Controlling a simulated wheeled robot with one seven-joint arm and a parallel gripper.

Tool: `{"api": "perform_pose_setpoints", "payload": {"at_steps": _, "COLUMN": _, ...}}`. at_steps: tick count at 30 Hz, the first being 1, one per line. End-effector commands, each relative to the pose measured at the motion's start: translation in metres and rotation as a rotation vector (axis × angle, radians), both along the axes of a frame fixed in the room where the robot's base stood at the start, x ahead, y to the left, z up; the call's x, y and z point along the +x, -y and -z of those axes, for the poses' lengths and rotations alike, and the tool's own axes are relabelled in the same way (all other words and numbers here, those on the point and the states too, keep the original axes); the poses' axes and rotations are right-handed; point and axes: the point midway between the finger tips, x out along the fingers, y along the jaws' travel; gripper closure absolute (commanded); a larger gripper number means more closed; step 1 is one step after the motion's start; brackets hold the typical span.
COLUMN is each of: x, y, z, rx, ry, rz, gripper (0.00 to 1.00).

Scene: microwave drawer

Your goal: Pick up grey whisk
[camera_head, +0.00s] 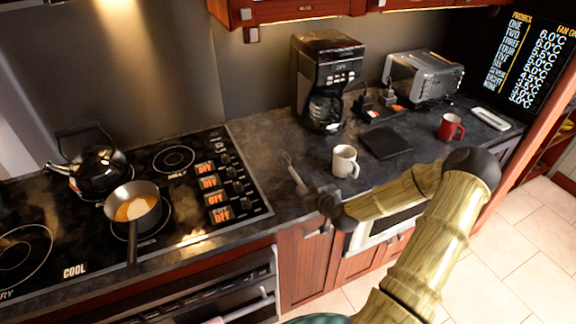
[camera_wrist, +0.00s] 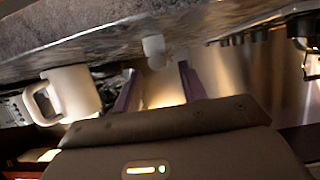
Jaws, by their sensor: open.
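The grey whisk (camera_head: 291,171) lies on the dark counter between the stove and the white mug, its far end pointing away from me. My gripper (camera_head: 318,200) is at the near end of the whisk, low over the counter's front edge. In the wrist view the two fingers of my gripper (camera_wrist: 157,80) stand apart. A small pale rounded object shows just beyond the fingertips; I cannot tell whether it is part of the whisk. The near end of the whisk is partly hidden by my gripper in the head view.
A white mug (camera_head: 345,161) stands close right of the whisk and shows large in the wrist view (camera_wrist: 69,94). Left is the stove (camera_head: 257,205) with a pan (camera_head: 133,203) and kettle (camera_head: 98,171). Behind stand a coffee maker (camera_head: 322,75) and toaster (camera_head: 423,75); a red mug (camera_head: 450,127) is right.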

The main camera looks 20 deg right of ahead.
Motion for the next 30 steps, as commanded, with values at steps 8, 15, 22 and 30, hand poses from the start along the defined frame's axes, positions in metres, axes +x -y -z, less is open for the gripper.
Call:
{"api": "perform_pose_setpoints", "payload": {"at_steps": 8, "x": 0.010, "y": -0.001, "z": 0.002, "rx": 0.002, "ry": 0.000, "rz": 0.000, "gripper": 0.58}}
{"api": "perform_pose_setpoints", "payload": {"at_steps": 15, "x": 0.038, "y": -0.004, "z": 0.014, "rx": 0.003, "ry": 0.001, "rz": 0.000, "gripper": 0.58}}
{"api": "perform_pose_setpoints", "payload": {"at_steps": 22, "x": 0.048, "y": -0.003, "z": 0.020, "rx": 0.000, "ry": 0.000, "rz": 0.001, "gripper": 0.58}}
{"api": "perform_pose_setpoints", "payload": {"at_steps": 30, "x": 0.048, "y": -0.003, "z": 0.020, "rx": 0.000, "ry": 0.000, "rz": 0.001, "gripper": 0.58}}
